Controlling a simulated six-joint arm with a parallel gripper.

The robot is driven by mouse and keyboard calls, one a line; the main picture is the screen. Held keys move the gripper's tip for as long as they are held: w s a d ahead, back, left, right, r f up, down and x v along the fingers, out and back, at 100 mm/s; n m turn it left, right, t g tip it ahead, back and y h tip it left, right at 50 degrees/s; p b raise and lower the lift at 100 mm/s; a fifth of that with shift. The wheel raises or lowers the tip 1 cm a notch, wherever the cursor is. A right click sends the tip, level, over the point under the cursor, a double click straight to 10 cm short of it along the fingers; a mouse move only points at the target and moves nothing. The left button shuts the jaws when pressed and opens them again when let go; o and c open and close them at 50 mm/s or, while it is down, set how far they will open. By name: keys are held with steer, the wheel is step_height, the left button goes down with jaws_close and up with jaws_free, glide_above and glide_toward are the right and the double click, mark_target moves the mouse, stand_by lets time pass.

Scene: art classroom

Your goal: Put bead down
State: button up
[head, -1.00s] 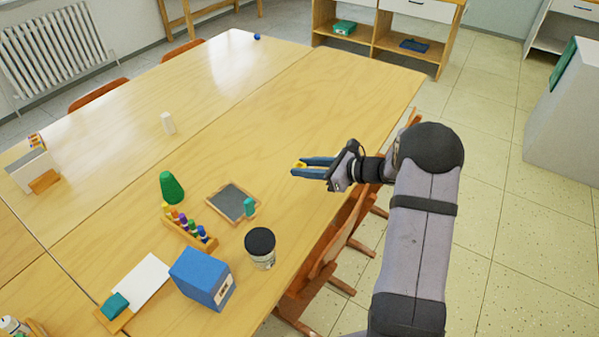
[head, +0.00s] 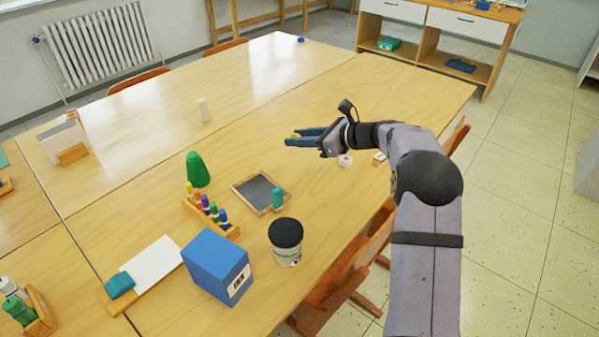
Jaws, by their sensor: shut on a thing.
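My gripper (head: 293,138) is above the wooden table (head: 262,120), right of the picture's middle, its blue fingers pointing left. It is shut on a small yellow bead (head: 294,134), which shows between the fingertips and is mostly hidden by them. The bead is held clear of the tabletop.
Below the gripper lie a framed slate (head: 252,191) and a teal cylinder (head: 278,198).

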steer(key=shift+w+d+m+t+h, duration=0.7)
steer(key=shift+m+t, duration=0.1)
steer(key=shift+m, duration=0.1)
glide_above(304, 170)
steer(key=shift+w+f+b, duration=0.1)
steer(key=shift+f+b, duration=0.2)
steer(key=shift+f, duration=2.9)
steer(key=shift+f, duration=0.1)
steer(key=shift+f, duration=1.75)
steer(key=shift+f+b, duration=0.2)
steer(key=shift+b, duration=0.1)
steer(key=o, duration=1)
steer(key=shift+r, duration=0.15)
